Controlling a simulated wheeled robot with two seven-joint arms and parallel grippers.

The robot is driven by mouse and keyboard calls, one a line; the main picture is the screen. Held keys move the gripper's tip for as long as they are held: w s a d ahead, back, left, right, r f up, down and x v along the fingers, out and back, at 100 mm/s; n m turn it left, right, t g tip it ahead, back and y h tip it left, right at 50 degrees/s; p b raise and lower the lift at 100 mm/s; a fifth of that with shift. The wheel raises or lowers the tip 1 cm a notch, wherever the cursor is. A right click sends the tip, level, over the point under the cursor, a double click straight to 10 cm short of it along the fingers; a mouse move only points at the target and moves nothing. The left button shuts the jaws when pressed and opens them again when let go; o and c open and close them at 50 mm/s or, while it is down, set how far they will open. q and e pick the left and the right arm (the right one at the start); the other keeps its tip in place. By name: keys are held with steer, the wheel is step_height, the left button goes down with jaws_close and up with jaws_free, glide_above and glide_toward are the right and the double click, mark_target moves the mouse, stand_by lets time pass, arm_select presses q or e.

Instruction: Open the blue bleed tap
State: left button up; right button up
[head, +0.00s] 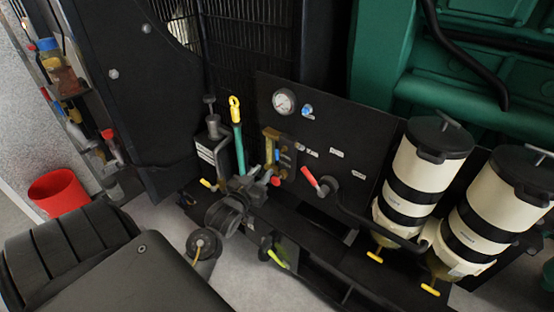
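A small blue tap knob (307,110) sits on the black panel (345,135), just right of a round pressure gauge (284,102). A second small blue part (277,155) shows on the brass fitting block (271,146) below the gauge. I cannot tell for sure which one is the bleed tap, or how either is turned. My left gripper (258,185) seems to be among the dark parts below the brass block, below and left of the blue knob and apart from it. Its fingers blend into the dark parts, so their opening is unclear. My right gripper is out of view.
A red-handled lever (310,178) and a dark hose stand right of the brass block. Two cream-and-black filter canisters (415,170) stand at the right. A yellow-ringed dipstick (235,108) rises at the left. A red bucket (58,191) stands on the floor.

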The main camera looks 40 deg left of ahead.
mark_target(276, 153)
arm_select(q)
steer(key=x, duration=0.3)
steer(key=p+x, duration=0.1)
steer(key=x, duration=0.3)
steer(key=r+x, duration=0.1)
steer(key=x, duration=0.2)
steer(key=shift+w+a+p, duration=0.2)
steer(key=shift+w+p, duration=0.1)
steer(key=shift+p, duration=0.05)
jaws_close()
